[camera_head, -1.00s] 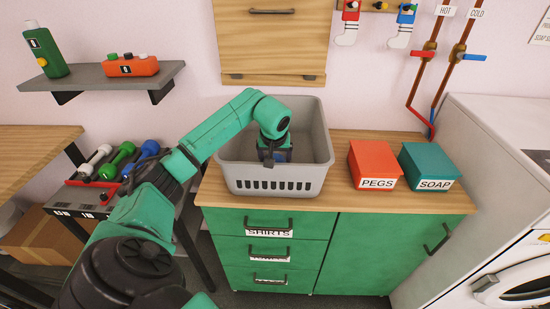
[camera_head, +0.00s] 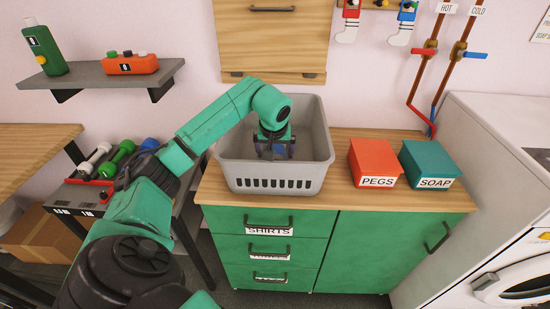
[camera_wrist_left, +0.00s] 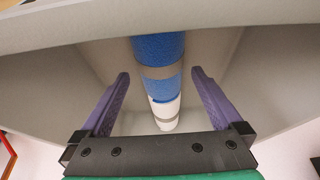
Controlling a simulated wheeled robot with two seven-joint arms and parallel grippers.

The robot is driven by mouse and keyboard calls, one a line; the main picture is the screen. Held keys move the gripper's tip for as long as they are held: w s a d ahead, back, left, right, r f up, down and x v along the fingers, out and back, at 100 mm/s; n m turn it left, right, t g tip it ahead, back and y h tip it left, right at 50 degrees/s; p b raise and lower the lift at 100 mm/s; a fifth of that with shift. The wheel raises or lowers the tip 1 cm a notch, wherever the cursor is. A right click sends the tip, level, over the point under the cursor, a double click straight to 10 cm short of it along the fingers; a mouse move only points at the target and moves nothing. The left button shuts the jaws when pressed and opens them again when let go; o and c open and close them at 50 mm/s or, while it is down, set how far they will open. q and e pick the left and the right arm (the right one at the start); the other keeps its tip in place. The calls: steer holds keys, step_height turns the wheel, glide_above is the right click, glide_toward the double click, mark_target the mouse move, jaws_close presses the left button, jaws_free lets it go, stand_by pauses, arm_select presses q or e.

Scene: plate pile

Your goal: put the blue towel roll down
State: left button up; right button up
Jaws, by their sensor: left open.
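My left gripper (camera_head: 276,153) points down inside the grey laundry basket (camera_head: 272,187) on the counter. In the left wrist view the gripper (camera_wrist_left: 160,73) is open, with one purple finger on each side. The blue towel roll (camera_wrist_left: 158,47), with a grey band round it, lies on the basket floor in line between the fingers, with a gap to each finger. A white roll (camera_wrist_left: 166,108) with a band lies end to end with it, nearer the palm. In the head view the gripper and basket walls hide most of the rolls. My right gripper is not in view.
A red PEGS box (camera_head: 374,164) and a teal SOAP box (camera_head: 428,165) stand right of the basket. Dumbbells (camera_head: 122,152) sit on a rack at left. The basket's walls surround my gripper.

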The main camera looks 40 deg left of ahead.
arm_select(q)
steer(key=v, duration=0.9)
steer(key=shift+s+d+r, duration=0.15)
steer(key=shift+r, duration=0.1)
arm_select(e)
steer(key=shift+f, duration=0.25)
